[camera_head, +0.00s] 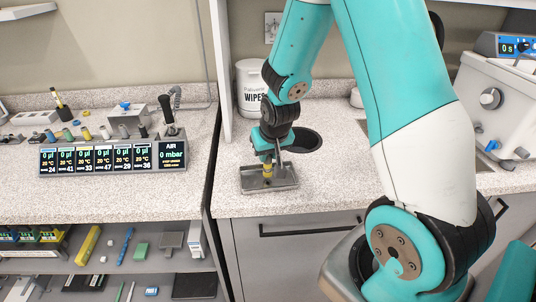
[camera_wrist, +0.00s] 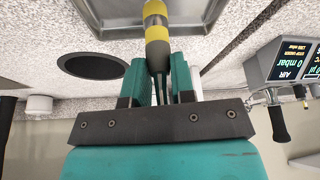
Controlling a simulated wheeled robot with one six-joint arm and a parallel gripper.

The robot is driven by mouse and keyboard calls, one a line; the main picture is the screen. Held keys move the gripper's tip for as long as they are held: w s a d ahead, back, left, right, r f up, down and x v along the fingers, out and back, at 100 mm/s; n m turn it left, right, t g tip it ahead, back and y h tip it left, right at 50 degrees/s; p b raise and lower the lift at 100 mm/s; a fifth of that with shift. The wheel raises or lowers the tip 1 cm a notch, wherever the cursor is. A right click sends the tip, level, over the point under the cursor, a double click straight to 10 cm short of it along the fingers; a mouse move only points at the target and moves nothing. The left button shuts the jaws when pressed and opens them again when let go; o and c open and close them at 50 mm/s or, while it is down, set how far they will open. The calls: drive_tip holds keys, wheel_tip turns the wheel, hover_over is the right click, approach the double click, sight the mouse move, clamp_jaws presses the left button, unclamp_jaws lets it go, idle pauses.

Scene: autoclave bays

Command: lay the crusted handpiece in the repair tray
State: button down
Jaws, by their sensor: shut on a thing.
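My gripper (camera_wrist: 160,85) is shut on the handpiece (camera_wrist: 157,35), a grey rod with yellow bands, seen between the fingers in the wrist view. In the head view the handpiece (camera_head: 267,169) hangs below my gripper (camera_head: 268,150), roughly upright, with its lower end over or in a shallow grey metal tray (camera_head: 284,184). The tray's rim (camera_wrist: 115,33) also shows around the far end of the handpiece in the wrist view. I cannot tell whether the handpiece touches the tray floor. Any crust on it is too small to make out.
A round black opening (camera_head: 306,141) in the counter lies behind the tray. A white wipes tub (camera_head: 250,87) stands at the back. A multi-display unit (camera_head: 112,158) is on the left counter, past an upright divider (camera_head: 224,70). Bare counter (camera_head: 345,178) lies right of the tray.

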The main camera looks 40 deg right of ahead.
drive_tip(key=shift+f, duration=0.55)
drive_tip(key=shift+f, duration=0.1)
drive_tip(key=c, duration=1)
unclamp_jaws()
drive_tip(key=shift+o, duration=0.2)
drive_tip(key=shift+r, duration=0.2)
drive_tip(key=v, duration=1.2)
drive_tip(key=s+a+r+n+g+y, duration=0.2)
drive_tip(key=s+a+n, duration=0.3)
drive_tip(key=s+a, duration=0.4)
drive_tip(key=s+a+r+n+g+y, duration=0.2)
drive_tip(key=s+a+r+n, duration=0.3)
drive_tip(key=s+a, duration=0.3)
drive_tip(key=a+y, duration=0.1)
drive_tip(key=a, duration=0.3)
drive_tip(key=shift+s+r+n+y+b, duration=0.3)
drive_tip(key=shift+s+n, duration=0.1)
